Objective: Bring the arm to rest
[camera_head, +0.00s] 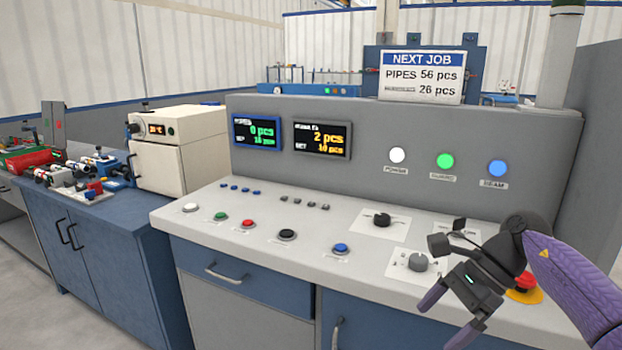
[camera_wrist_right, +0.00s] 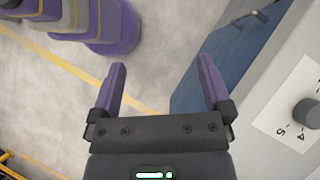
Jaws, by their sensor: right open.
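My right gripper (camera_head: 434,328) is at the lower right of the head view, in front of the console's front edge. Its two purple fingers stand wide apart with nothing between them. The right wrist view also shows the gripper (camera_wrist_right: 162,66) open and empty, with the floor behind the fingertips. My right arm comes in from the right edge of the head view. My left gripper is not in view.
The grey console (camera_head: 330,215) carries buttons, a black knob (camera_head: 381,219) and a grey dial (camera_head: 418,262) near my gripper. A red emergency button (camera_head: 525,282) is partly hidden behind my arm. Blue cabinet fronts (camera_wrist_right: 207,85) stand right of the fingers; open floor lies left.

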